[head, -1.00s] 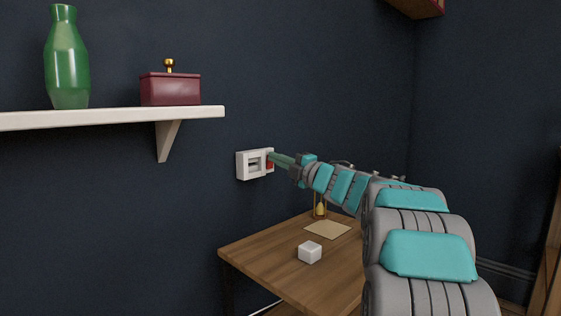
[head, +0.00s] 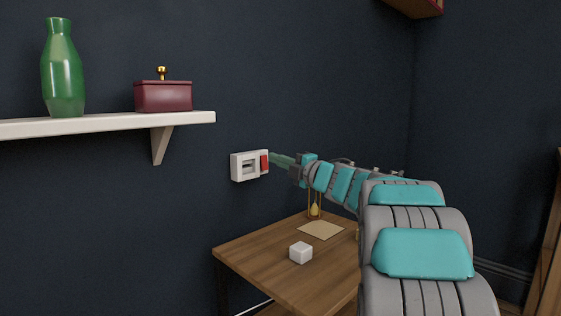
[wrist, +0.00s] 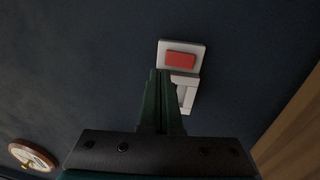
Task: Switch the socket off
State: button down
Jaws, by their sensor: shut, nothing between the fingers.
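The socket (head: 249,166) is a white plate on the dark wall, with a red switch (head: 264,163) on its right side. The fingertips (wrist: 159,73) appear just beside the red switch in the wrist view. I cannot tell whether they touch the plate.
A wooden table (head: 270,265) stands below the socket with a white cube (head: 301,253), a tan sheet (head: 321,230) and an hourglass (head: 315,208). A white shelf (head: 110,123) at left holds a green vase (head: 63,70) and a dark red box (head: 163,96). A round dial (wrist: 33,155) shows in the wrist view.

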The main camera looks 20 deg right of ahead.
jog(key=s+d+r, duration=0.1)
jog(key=s+d, duration=0.2)
jog(key=s, duration=0.7)
jog(key=shift+d+r, duration=0.3)
jog(key=shift+r, duration=0.05)
